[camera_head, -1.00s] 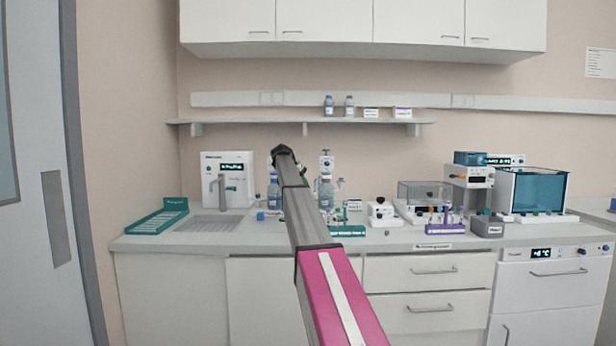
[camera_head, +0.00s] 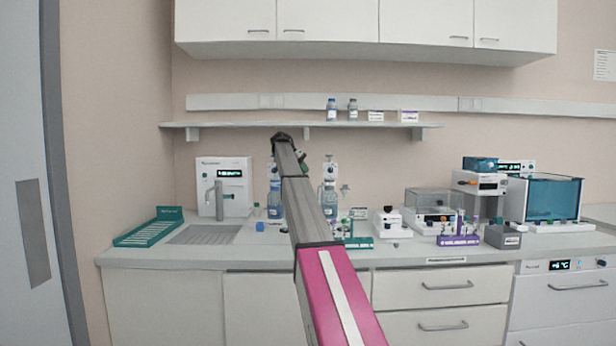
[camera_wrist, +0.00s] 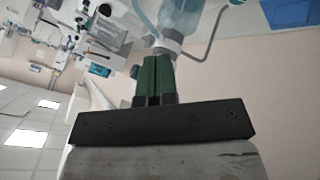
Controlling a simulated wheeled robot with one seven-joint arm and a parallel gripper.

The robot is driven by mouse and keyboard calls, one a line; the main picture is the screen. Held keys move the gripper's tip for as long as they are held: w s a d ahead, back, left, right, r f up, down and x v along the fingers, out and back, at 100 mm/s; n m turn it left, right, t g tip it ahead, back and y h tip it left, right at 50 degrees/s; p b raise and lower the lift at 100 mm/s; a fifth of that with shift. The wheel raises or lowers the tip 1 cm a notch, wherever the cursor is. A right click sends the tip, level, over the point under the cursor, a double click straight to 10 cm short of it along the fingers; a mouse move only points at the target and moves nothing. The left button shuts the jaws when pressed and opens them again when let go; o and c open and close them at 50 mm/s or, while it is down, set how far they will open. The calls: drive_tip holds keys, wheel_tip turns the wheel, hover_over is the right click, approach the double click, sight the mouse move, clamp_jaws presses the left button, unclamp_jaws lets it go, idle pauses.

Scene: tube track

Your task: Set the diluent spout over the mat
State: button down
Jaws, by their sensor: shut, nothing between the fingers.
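Two bottles with dispenser tops stand on the counter behind my arm: a left one (camera_head: 275,200) partly hidden by the arm, and a right one (camera_head: 329,197) whose thin side spout (camera_head: 345,188) points right. I cannot read which holds diluent. My gripper (camera_wrist: 154,75) has green fingers, shut and empty; in the head view a green bit of it (camera_head: 302,159) shows beside the arm's far end. In the wrist view a clear bottle (camera_wrist: 182,18) with a bent tube (camera_wrist: 212,38) appears beyond the fingertips; contact cannot be told. I cannot make out a mat.
A green rack (camera_head: 150,231) and a dispenser machine (camera_head: 224,186) stand at the left. A blue cube (camera_head: 260,226), a green tube rack (camera_head: 357,242), a purple rack (camera_head: 458,240) and a grey block (camera_head: 502,237) line the counter. A shelf (camera_head: 300,125) runs above.

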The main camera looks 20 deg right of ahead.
drive_tip(key=x, duration=0.9)
drive_tip(key=shift+s+d+f, duration=0.1)
